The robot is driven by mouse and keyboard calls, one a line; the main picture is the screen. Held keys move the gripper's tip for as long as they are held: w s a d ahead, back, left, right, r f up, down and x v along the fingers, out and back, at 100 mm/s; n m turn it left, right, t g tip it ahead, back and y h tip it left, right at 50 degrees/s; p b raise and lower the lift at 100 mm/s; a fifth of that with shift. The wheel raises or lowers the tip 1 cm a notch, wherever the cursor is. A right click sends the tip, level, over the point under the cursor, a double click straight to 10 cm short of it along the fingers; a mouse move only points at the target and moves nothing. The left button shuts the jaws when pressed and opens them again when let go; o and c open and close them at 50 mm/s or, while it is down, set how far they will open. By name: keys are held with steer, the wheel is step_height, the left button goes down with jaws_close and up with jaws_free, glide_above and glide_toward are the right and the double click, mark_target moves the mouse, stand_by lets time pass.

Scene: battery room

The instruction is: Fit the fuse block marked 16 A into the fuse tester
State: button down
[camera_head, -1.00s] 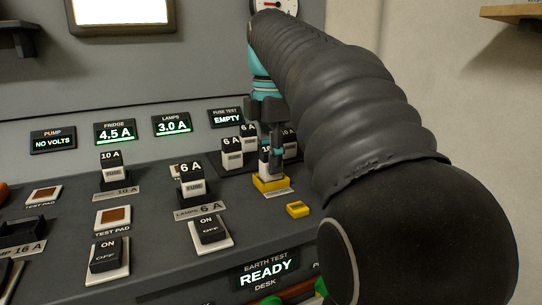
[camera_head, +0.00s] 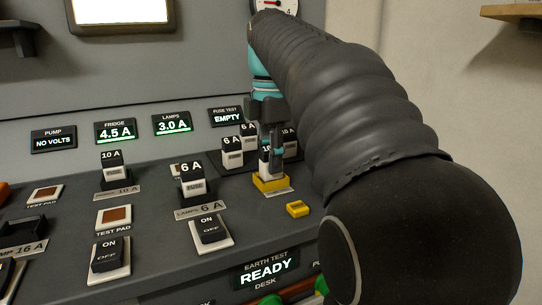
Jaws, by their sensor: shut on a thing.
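My gripper (camera_head: 274,140) is shut on a black-and-white fuse block (camera_head: 265,161) and holds it upright right at the yellow fuse tester (camera_head: 271,184). The block's marking is mostly hidden by a finger; only a "1" shows. I cannot tell whether the block is seated in the tester or just above it. The fuse test display (camera_head: 227,117) reads EMPTY.
Other fuse blocks, two marked 6 A (camera_head: 232,152) among them, stand close behind the tester. A 6 A block (camera_head: 191,181) and a 10 A block (camera_head: 112,170) sit in desk holders. A small yellow piece (camera_head: 298,209) lies in front. The PUMP 16 A holder (camera_head: 22,232) is empty.

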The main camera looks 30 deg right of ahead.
steer(key=shift+f+b, duration=0.4)
steer(key=shift+f, duration=0.25)
steer(key=c, duration=1.1)
jaws_free()
steer(key=shift+c, duration=0.2)
steer(key=shift+r, duration=0.15)
